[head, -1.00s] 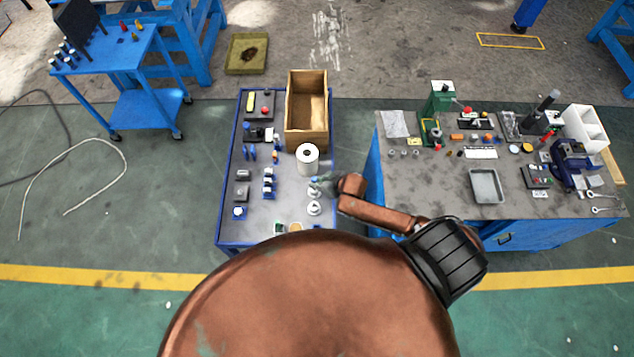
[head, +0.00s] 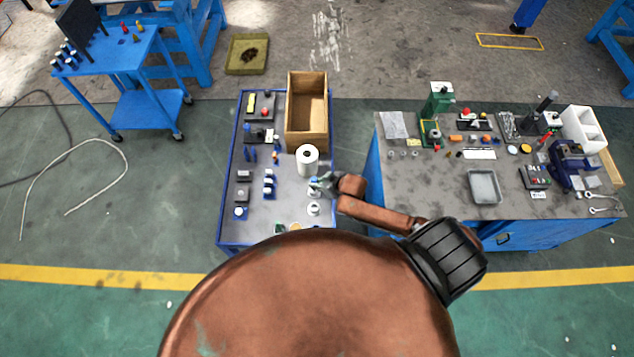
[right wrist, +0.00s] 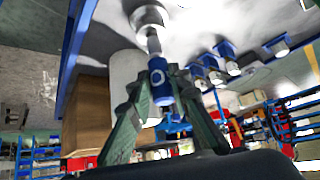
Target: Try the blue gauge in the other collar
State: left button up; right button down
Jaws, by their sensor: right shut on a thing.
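My right gripper (head: 321,184) is over the right side of the narrow blue bench (head: 239,160). In the right wrist view its green fingers (right wrist: 162,85) are shut on the blue gauge (right wrist: 160,78). The gauge's silver end points at a pale round collar (right wrist: 148,16) and appears to meet it; I cannot tell whether it is inside. In the head view one pale collar (head: 313,192) is just below the gripper, partly hidden, and another collar (head: 314,208) stands nearer to me, with nothing visible in it. My left gripper is out of view.
A white roll (head: 307,162) stands close behind the gripper, with an open wooden box (head: 306,105) beyond. Several small blue-and-white parts (head: 268,183) stand on the left of the bench. A cluttered grey-topped workbench (head: 430,180) is on the right, past a gap.

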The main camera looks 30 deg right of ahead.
jog(key=shift+f+b, duration=0.35)
jog(key=shift+f, duration=0.2)
dwell(0.7)
jog(key=shift+r+p, duration=0.55)
jog(key=shift+p, duration=0.15)
dwell(0.6)
dwell(0.4)
jog(key=shift+w+d+n+y, duration=0.1)
jog(key=shift+d+n+y, duration=0.15)
jog(key=shift+n, duration=0.25)
jog(key=shift+n+y, duration=0.45)
jog(key=shift+n, duration=0.05)
jog(key=shift+a, duration=0.1)
